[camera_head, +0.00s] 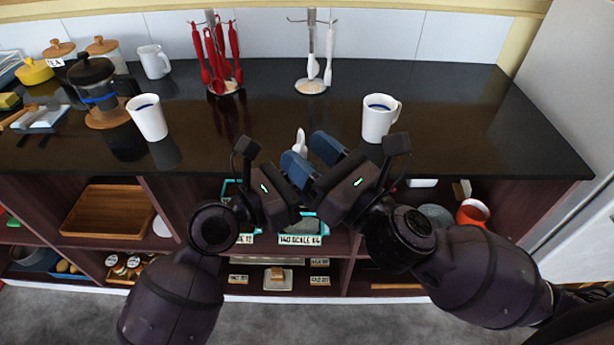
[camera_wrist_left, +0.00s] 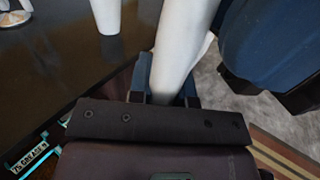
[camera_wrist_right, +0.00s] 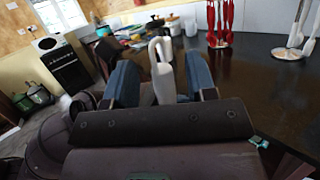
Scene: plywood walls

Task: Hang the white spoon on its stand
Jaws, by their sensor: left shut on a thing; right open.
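The white spoon (camera_head: 299,143) sticks up between my two grippers in the head view; its lower part is hidden. My left gripper (camera_wrist_left: 165,88) is shut on the white spoon (camera_wrist_left: 184,45), seen close up in the left wrist view. My right gripper (camera_head: 310,157) is open, its blue fingers near the spoon. In the right wrist view, the white spoon (camera_wrist_right: 162,80) appears between the open fingers; contact cannot be told. The stand (camera_head: 310,88), a metal pole on a round base with white utensils hanging, stands at the back of the black counter.
A second stand with red utensils (camera_head: 219,62) is left of it. A white mug (camera_head: 380,118) stands on the right, another mug (camera_head: 148,118) and a French press (camera_head: 98,95) on the left. The counter (camera_head: 470,105) is clear at right. Shelves lie below.

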